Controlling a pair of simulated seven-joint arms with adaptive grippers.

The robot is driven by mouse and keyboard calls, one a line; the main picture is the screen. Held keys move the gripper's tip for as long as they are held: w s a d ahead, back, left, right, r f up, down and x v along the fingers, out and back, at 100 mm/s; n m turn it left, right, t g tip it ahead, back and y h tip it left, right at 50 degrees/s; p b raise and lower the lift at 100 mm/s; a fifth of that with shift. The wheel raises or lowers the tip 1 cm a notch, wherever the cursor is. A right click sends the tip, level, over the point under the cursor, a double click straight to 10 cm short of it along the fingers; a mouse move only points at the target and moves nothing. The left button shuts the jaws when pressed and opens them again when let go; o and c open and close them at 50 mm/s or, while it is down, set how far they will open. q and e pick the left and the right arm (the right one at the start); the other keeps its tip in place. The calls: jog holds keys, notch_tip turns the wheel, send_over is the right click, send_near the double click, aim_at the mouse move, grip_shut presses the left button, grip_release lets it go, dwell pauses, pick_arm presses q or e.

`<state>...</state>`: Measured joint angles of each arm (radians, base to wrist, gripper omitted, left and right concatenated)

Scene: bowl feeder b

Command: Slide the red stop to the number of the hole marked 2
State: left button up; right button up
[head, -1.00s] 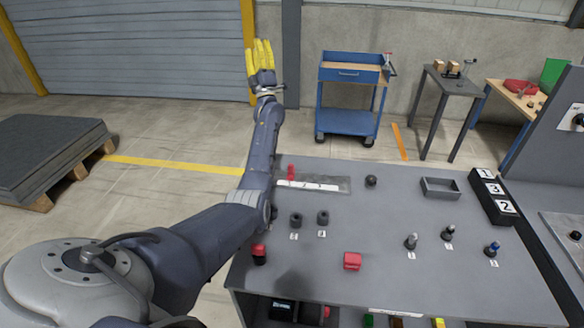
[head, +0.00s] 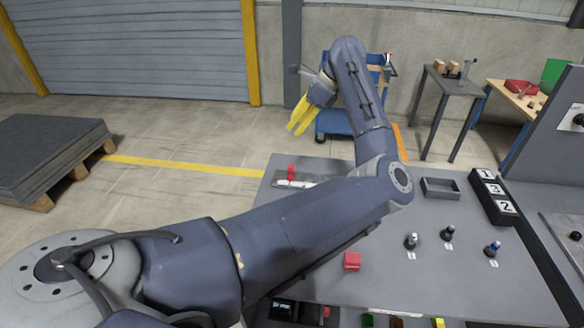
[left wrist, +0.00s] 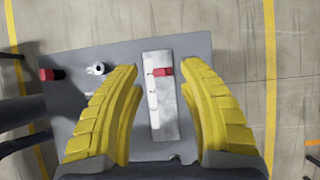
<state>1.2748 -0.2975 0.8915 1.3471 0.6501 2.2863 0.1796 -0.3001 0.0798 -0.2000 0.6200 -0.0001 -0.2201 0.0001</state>
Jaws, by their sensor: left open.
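The red stop (head: 291,172) stands near the left end of a scale plate (head: 285,184) at the table's back left; my left arm hides the rest of the plate. In the left wrist view the stop (left wrist: 163,72) sits near the top of the pale plate (left wrist: 162,120), whose marks are too small to read. My left gripper (head: 295,129) is open and empty, above and beyond the table's back edge, fingers pointing down. In the left wrist view its yellow fingers flank the stop, apart from it. A black block (head: 479,179) at right carries white tiles reading 1, 3, 2 from back to front.
A grey tray (head: 440,188) stands beside the black block. Labelled posts (head: 411,240), (head: 447,233), (head: 491,249) and a red block (head: 352,261) stand in front. My left arm crosses over the table's left half and hides things there. A blue cart (head: 333,122) stands behind.

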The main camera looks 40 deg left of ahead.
aim_at(291, 165)
pick_arm(q)
jog(key=w+d+f+t+h, duration=0.1)
jog(key=w+d+h, duration=0.1)
jog(key=d, duration=0.2)
jog(key=x, duration=1.7)
jog(key=shift+s+a, duration=0.15)
jog(key=shift+s, duration=0.05)
grip_shut()
